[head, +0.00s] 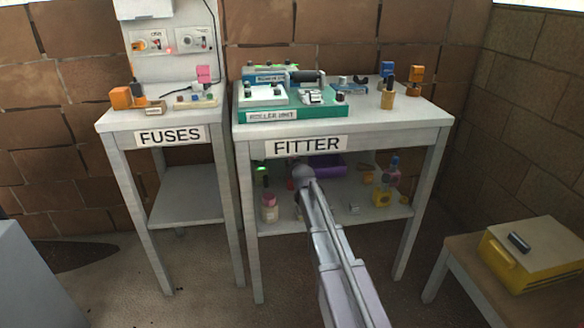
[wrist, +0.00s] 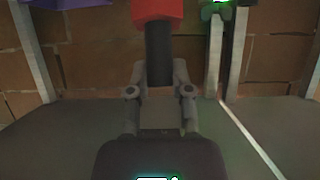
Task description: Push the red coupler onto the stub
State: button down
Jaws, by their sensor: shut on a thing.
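In the wrist view my gripper (wrist: 159,92) is shut on the black shank of the red coupler (wrist: 157,11). The coupler's red head is at the top edge and partly cut off. In the head view a small red spot (head: 290,185) shows beside the end of my arm, under the table marked FITTER, and may be the same coupler. My gripper is hidden behind my arm there. I cannot make out the stub for certain. A green-lit fitting (wrist: 217,10) stands to the right of the coupler in the wrist view, apart from it.
The FITTER table (head: 400,118) has a lower shelf (head: 340,215) with a purple bin (head: 328,166), a pink-white jar (head: 269,208) and a yellow item (head: 382,196). Its legs flank my arm. The FUSES table (head: 115,122) is left; a yellow case (head: 525,262) sits right.

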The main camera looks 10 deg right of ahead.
jog(key=s+r+g+p, duration=0.2)
jog(key=s+p, duration=0.4)
jog(key=s, duration=1.3)
jog(key=shift+s+g+p, duration=0.3)
jog(key=shift+s+g, duration=0.05)
jog(key=shift+g, duration=0.35)
jog(key=shift+r, duration=0.1)
notch_tip(320, 180, up, 49)
jog(key=p, duration=4.9)
jog(key=shift+r, duration=0.15)
jog(key=shift+s, duration=0.15)
